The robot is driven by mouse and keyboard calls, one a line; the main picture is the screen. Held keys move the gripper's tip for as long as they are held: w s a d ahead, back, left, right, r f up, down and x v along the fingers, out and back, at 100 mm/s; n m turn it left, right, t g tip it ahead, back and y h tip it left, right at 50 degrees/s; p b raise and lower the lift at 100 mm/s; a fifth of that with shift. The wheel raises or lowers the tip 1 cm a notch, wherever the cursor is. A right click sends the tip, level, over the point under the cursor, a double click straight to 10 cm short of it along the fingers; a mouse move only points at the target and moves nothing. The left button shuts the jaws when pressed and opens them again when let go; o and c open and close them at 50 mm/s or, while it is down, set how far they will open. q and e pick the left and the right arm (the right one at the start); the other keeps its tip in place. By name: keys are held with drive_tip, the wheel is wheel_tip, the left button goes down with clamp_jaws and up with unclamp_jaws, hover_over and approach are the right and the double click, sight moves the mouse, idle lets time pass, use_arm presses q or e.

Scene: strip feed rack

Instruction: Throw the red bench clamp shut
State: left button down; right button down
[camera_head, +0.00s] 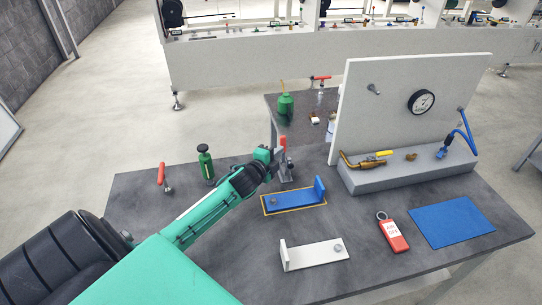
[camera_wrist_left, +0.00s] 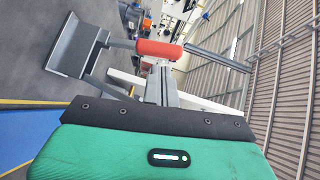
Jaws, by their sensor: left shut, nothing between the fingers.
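The red bench clamp has a red handle (camera_head: 283,142) on a grey metal body (camera_head: 287,171), standing at the back of the dark bench behind the blue fixture. The handle stands roughly upright in the head view. In the left wrist view the red handle (camera_wrist_left: 159,48) is just beyond the fingertips, with a grey angled plate (camera_wrist_left: 75,48) beside it. My left gripper (camera_head: 277,157) is shut and empty, close beside the handle. I cannot tell whether it touches the handle. My right gripper is not in view.
A blue fixture (camera_head: 297,201) sits in a yellow outline before the clamp. A white bracket (camera_head: 314,254), red tag (camera_head: 394,235) and blue mat (camera_head: 452,222) lie nearer. A gauge panel (camera_head: 400,120) rises right.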

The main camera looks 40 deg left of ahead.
use_arm(q)
drive_tip(key=shift+w+f, duration=0.1)
drive_tip(key=shift+w, duration=0.95)
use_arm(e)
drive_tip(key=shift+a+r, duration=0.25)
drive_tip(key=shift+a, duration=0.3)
